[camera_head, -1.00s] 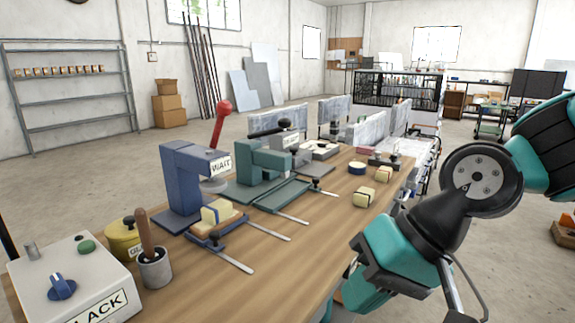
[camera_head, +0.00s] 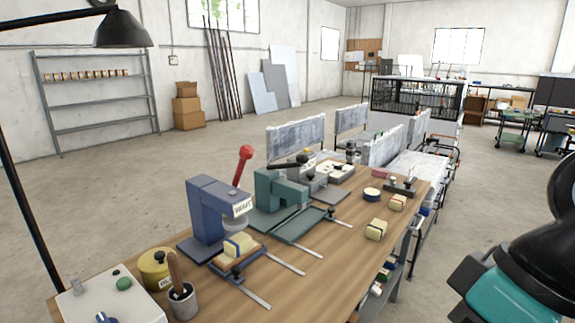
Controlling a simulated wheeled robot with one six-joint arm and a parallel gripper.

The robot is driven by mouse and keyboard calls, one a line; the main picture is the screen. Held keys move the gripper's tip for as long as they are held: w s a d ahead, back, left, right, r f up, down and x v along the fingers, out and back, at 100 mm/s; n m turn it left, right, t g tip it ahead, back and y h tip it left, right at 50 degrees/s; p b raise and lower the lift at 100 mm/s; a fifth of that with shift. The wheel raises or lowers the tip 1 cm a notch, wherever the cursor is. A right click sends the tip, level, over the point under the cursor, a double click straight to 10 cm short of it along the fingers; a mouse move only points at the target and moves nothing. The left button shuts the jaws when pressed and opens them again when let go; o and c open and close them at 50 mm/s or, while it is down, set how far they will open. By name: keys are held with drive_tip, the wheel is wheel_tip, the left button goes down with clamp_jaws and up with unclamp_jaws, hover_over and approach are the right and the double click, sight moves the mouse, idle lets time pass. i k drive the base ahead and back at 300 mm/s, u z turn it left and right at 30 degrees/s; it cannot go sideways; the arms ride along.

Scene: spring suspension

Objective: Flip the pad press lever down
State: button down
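A blue press (camera_head: 205,210) stands on the wooden bench, left of centre, with a sign on its head that seems to read WAIT. Its lever, with a red ball knob (camera_head: 246,152), points up and leans slightly right. A pale round pad (camera_head: 235,228) is under its head. A yellow block (camera_head: 238,245) sits on the slide in front of it. Behind it is a green press (camera_head: 278,195) with a black-ended lever (camera_head: 290,165) lying nearly level. Part of my arm shows at the lower right, well apart from the presses; my gripper's fingers do not show.
A grey control box (camera_head: 105,300), a yellow tin (camera_head: 156,268) and a metal cup with a wooden handle (camera_head: 183,300) crowd the near left bench end. A black lamp (camera_head: 122,28) rises at the left. Yellow blocks (camera_head: 376,229) lie to the right. Floor right of the bench is open.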

sight(246, 152)
drive_tip(key=k, duration=0.65)
drive_tip(key=z, duration=0.35)
drive_tip(key=i, duration=1.3)
drive_tip(key=u, duration=0.65)
drive_tip(key=i, duration=0.55)
drive_tip(key=u, duration=0.4)
